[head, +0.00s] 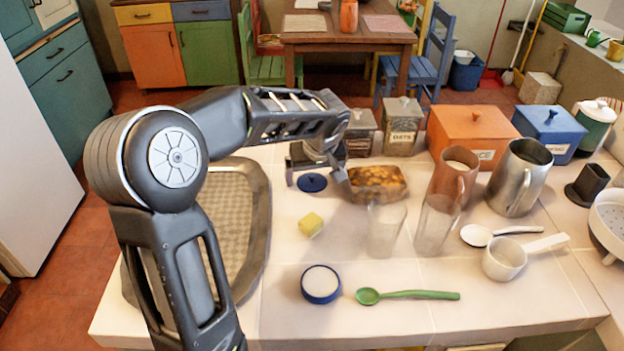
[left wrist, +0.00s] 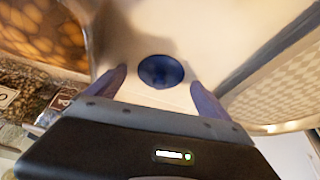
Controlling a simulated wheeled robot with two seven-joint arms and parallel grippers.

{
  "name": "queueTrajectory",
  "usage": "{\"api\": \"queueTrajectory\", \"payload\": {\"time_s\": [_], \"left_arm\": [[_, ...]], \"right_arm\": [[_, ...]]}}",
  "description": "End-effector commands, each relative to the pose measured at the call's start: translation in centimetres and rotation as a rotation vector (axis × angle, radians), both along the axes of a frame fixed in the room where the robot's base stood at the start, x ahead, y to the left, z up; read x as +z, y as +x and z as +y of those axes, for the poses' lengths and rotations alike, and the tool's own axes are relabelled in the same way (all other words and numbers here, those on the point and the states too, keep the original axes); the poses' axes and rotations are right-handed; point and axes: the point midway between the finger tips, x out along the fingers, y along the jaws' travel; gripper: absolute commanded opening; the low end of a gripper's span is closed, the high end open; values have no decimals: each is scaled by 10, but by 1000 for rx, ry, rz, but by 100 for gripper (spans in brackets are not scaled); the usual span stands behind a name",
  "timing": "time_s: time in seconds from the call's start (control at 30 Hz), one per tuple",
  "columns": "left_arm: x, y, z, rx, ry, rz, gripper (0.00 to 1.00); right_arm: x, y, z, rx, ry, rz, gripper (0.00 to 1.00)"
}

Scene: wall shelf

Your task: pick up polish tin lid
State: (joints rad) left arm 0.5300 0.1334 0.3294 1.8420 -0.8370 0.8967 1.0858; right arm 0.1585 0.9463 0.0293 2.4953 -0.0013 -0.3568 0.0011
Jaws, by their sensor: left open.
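My left gripper (head: 317,176) is open, pointing down over the lid. In the left wrist view the lid (left wrist: 161,71) shows between and beyond the two fingertips (left wrist: 158,78), with nothing held. Whether the fingers touch it cannot be told. The open blue-rimmed tin (head: 321,284) with white contents stands near the front of the counter. My right gripper is not in view.
A brown patterned dish (head: 378,184) is close to the right of the lid. A tray (head: 258,218) lies to the left. A yellow sponge (head: 311,224), clear glasses (head: 386,228) and a green spoon (head: 408,295) are nearer.

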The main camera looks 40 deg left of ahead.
Motion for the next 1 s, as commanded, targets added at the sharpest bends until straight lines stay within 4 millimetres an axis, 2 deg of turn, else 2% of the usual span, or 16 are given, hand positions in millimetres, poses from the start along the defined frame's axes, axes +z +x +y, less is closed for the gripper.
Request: {"api": "queueTrajectory", "payload": {"time_s": [0.5,1.0], "left_arm": [[1,0,0,0,1,-1,90],[1,0,0,0,0,0,49]], "right_arm": [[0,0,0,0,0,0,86],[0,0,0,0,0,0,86]]}}
